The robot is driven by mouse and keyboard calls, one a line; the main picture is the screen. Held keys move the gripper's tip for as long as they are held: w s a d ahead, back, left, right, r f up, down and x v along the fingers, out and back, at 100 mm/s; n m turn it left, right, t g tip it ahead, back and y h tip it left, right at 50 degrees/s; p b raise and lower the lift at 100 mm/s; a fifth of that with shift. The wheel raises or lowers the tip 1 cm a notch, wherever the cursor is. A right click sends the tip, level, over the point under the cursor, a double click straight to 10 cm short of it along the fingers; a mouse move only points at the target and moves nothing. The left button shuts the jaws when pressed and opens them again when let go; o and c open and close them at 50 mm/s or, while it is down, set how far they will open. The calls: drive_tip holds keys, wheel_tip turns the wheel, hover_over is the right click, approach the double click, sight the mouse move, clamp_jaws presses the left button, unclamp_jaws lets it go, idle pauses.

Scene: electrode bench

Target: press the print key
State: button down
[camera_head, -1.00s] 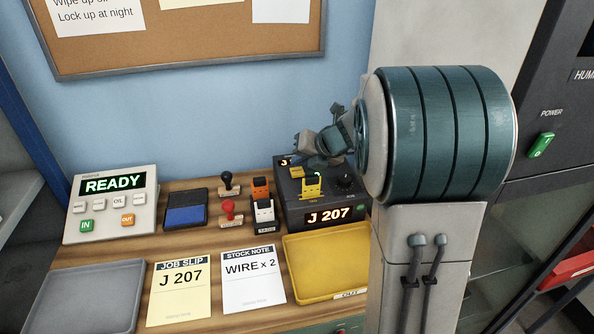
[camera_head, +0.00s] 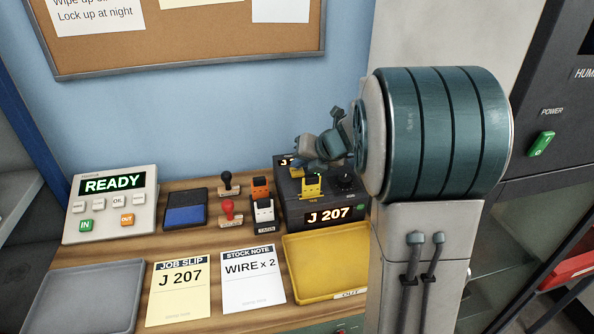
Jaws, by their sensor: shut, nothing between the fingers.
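The dark label printer (camera_head: 292,217) stands at the back right of the bench, and its front display (camera_head: 328,215) reads J 207. A small green key (camera_head: 361,210) sits at the right of that display; its lettering is too small to read. A yellow tag or holder (camera_head: 311,187) stands on the printer's top, with a dark knob (camera_head: 345,182) to its right. My gripper (camera_head: 297,166) is shut and empty above the back of the printer, apart from the green key. Its fingertips are small and hard to make out.
A yellow OUT tray (camera_head: 338,290) lies in front of the printer. Stamps (camera_head: 263,212) and a blue ink pad (camera_head: 185,215) stand to its left. A console (camera_head: 148,205) reads READY. The job slip (camera_head: 180,306) reads J 207. My arm hides the bench's right end.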

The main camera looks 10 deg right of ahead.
sight(300, 172)
drive_tip(key=shift+f, duration=0.45)
drive_tip(key=shift+r, duration=0.15)
drive_tip(key=shift+w+r+p, duration=0.1)
drive_tip(key=shift+r+p, duration=0.75)
drive_tip(key=shift+p, duration=0.1)
wheel_tip(300, 172, up, 5)
drive_tip(key=p, duration=0.5)
drive_tip(key=shift+r+p, duration=0.1)
drive_tip(key=shift+p, duration=0.2)
idle(0.3)
